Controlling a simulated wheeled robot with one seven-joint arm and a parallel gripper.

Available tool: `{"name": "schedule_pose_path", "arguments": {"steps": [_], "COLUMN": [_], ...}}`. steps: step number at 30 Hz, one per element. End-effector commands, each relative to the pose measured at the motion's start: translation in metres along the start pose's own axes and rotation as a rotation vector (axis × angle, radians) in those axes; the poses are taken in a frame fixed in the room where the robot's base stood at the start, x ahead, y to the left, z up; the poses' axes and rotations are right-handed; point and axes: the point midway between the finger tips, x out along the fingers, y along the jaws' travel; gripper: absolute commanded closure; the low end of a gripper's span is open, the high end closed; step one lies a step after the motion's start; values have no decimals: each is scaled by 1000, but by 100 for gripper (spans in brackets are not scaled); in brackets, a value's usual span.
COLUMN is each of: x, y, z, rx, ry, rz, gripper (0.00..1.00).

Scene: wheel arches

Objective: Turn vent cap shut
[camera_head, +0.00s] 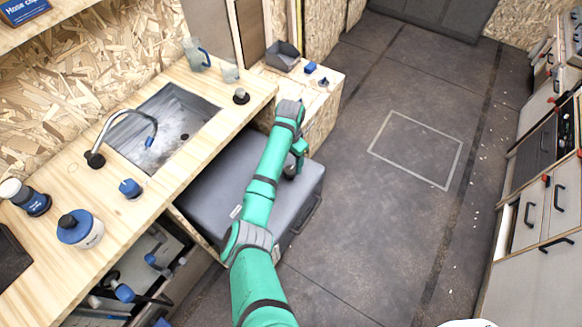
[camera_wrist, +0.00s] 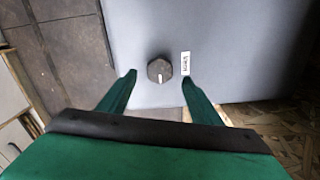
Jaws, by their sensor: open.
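The vent cap (camera_wrist: 160,69) is a small dark, many-sided knob with a short white mark on its lower edge. It sits on a flat grey face of the large grey box (camera_head: 225,180), which also fills the middle of the wrist view (camera_wrist: 225,30). My gripper (camera_wrist: 158,77) is open, with its green fingertips to the left and right of the cap. The cap shows in the gap, and I see no finger touching it. In the head view my gripper (camera_head: 294,165) is at the box's right side; the cap cannot be made out there.
A white label (camera_wrist: 186,63) is beside the cap, close to the right fingertip. The wooden counter (camera_head: 160,180) with a sink (camera_head: 170,120) overhangs part of the box. A low wooden cabinet (camera_head: 325,85) stands behind. Dark floor (camera_head: 390,215) to the right is clear.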

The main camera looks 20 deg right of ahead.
Motion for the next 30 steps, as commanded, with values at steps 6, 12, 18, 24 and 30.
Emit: {"name": "schedule_pose_path", "arguments": {"steps": [6, 12, 18, 24, 30], "x": [32, 44, 45, 45, 45], "y": [-1, 1, 2, 3, 2], "z": [1, -2, -3, -4, -2], "rx": [-2, 4, 6, 6, 2], "ry": [0, 1, 1, 1, 2], "rz": [0, -1, -1, -1, 0], "gripper": [42, 42, 42, 68, 83]}}
